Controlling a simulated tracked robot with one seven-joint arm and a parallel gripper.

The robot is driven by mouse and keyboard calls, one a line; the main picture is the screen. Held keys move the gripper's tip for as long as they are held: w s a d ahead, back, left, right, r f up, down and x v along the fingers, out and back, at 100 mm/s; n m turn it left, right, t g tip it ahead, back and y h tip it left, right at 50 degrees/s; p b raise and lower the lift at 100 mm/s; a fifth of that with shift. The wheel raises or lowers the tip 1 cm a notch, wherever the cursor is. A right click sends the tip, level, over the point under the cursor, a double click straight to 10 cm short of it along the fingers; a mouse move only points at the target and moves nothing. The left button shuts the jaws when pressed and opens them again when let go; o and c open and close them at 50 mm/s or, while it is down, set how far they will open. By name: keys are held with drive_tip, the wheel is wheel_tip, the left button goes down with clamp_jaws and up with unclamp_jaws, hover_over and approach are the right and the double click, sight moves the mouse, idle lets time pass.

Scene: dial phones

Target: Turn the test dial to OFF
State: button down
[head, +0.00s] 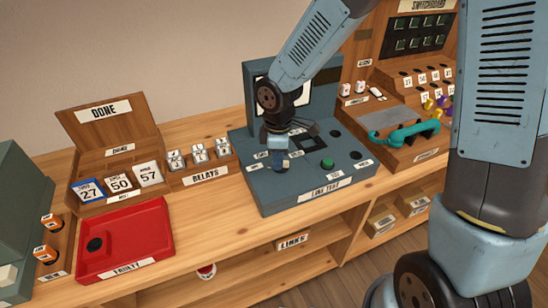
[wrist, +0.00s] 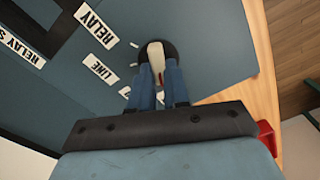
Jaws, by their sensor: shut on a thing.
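The test dial (wrist: 155,54) has a cream bar knob with a red mark, on a dark round base near the edge of the blue-grey LINE TEST panel (head: 325,185). My gripper (head: 279,165) points down over the panel's front left part. In the wrist view my gripper's (wrist: 160,78) two blue fingers are shut on the knob, one on each side. The labels RELAY (wrist: 95,26) and LINE (wrist: 101,70) lie left of the dial. Other labels by the dial are partly hidden or too small to read, so I cannot tell which one it points to.
A green button (head: 327,163) sits on the panel right of my gripper. The RELAYS rack (head: 206,174), DONE box (head: 112,135) and red FAULTY tray (head: 125,250) stand to the left. A teal handset (head: 400,134) lies to the right. Bare wood (head: 225,225) runs in front.

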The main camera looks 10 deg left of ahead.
drive_tip(key=shift+s+a+n, duration=0.1)
drive_tip(key=shift+s+n, duration=0.1)
drive_tip(key=shift+n, duration=0.2)
drive_tip(key=c, duration=1.1)
unclamp_jaws()
drive_tip(key=shift+w+r, duration=0.1)
drive_tip(key=shift+r, duration=0.05)
wheel_tip(320, 180, up, 13)
drive_tip(key=shift+r, duration=0.2)
